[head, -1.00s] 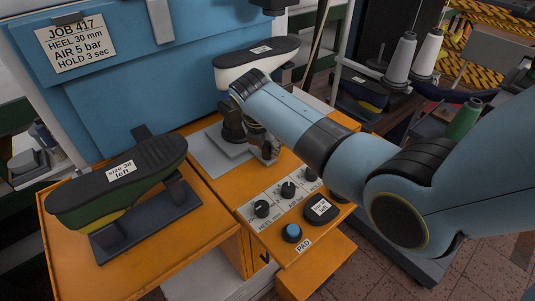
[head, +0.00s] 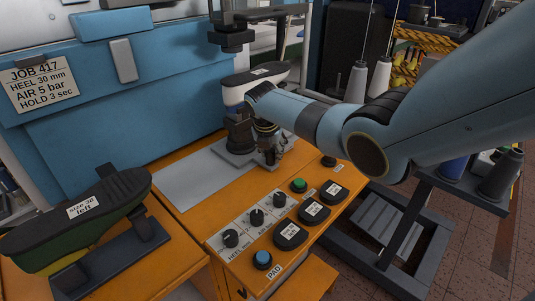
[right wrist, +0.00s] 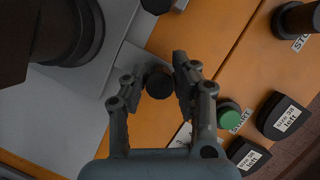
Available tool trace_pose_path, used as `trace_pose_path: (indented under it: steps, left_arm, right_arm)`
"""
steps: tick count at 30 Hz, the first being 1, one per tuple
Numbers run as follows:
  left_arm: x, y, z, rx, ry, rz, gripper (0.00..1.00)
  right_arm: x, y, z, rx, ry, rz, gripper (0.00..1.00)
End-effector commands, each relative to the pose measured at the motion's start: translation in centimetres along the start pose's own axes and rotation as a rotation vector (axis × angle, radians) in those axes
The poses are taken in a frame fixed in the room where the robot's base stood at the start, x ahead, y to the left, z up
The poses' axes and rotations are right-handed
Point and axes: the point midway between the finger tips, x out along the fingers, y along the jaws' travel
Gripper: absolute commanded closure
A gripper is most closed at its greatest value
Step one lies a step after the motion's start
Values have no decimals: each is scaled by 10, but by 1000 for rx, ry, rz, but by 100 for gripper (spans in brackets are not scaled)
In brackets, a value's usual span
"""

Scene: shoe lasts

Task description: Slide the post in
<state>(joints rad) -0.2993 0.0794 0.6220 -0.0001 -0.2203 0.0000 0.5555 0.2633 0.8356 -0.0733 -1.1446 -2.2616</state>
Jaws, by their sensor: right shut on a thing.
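The post (head: 238,135) is a dark upright cylinder on a grey plate (head: 185,185) set in the orange machine top. A white shoe with a black sole (head: 262,78) sits sole-up above it, partly behind my right arm. My right gripper (head: 268,157) is low over the plate, just right of the post. In the right wrist view my gripper (right wrist: 158,85) is shut on a dark round knob (right wrist: 158,83) beside the dark round post base (right wrist: 75,35). The knob is hidden by the fingers in the head view. My left gripper is out of view.
A press head (head: 231,38) hangs above, behind the post. A green button (head: 299,185), dials (head: 257,217), dark pads (head: 313,209) and a blue button (head: 262,260) line the front edge. A green shoe (head: 75,220) stands at left. Bare plate lies left of the post.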

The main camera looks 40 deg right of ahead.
Motion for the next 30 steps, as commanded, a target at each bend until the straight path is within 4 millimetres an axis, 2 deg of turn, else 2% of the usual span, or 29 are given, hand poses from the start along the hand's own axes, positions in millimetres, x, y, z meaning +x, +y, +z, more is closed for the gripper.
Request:
trace_pose_path:
  steps: [7,8,12,23,26,30]
  left_arm:
    - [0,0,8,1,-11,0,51]
    - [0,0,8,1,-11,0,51]
    - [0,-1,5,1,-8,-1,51]
    - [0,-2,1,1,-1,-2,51]
    - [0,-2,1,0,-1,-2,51]
    - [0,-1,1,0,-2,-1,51]
  right_arm:
    - [0,-3,4,-1,-8,-4,100]
    - [0,-3,4,-1,-8,-5,70]
    - [0,-2,3,-1,-6,-4,52]
    - [-4,-1,2,-1,-5,-2,51]
    - [-14,0,3,0,-7,-1,51]
    - [-36,-1,3,-1,-8,1,51]
